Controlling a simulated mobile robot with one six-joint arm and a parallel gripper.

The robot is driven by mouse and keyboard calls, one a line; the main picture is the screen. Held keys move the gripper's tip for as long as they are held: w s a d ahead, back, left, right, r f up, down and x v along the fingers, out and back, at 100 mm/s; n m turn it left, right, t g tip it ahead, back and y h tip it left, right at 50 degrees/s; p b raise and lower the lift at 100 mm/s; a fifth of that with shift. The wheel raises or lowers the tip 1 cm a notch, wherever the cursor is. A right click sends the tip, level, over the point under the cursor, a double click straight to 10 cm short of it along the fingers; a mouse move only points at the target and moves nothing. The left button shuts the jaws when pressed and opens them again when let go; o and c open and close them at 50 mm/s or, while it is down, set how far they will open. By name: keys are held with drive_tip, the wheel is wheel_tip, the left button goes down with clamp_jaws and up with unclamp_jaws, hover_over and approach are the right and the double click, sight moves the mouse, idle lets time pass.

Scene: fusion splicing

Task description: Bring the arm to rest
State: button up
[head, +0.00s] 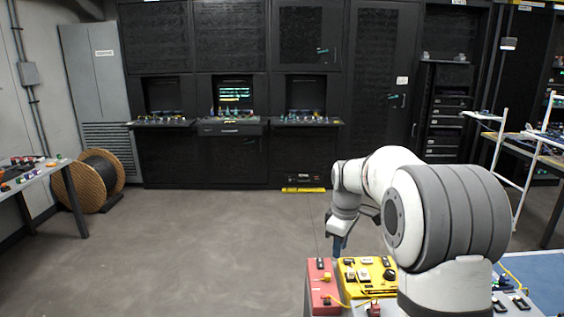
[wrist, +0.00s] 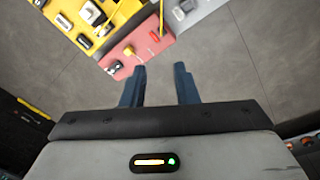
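My gripper (wrist: 160,87) shows in the wrist view with two blue fingers apart and nothing between them. It is open over bare floor, near the corner of a red panel (wrist: 150,38). In the head view my arm bends forward and down, and a blue fingertip part of my gripper (head: 337,243) shows above and behind the red panel (head: 316,290). The fingertips themselves are partly hidden there by the arm and the panels.
A yellow panel (head: 362,272) with small parts stands beside the red one. A blue mat (head: 540,280) lies at right. Black cabinets (head: 370,90) line the back, a cable reel (head: 96,180) and a side table (head: 40,172) stand left. The middle floor is clear.

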drive_tip(key=s+r+m+t, duration=0.1)
drive_tip(key=s+m, duration=1)
drive_tip(key=s, duration=2)
drive_tip(key=shift+a+r+t, duration=0.15)
drive_tip(key=shift+r+t, duration=0.1)
drive_tip(key=shift+t, duration=0.15)
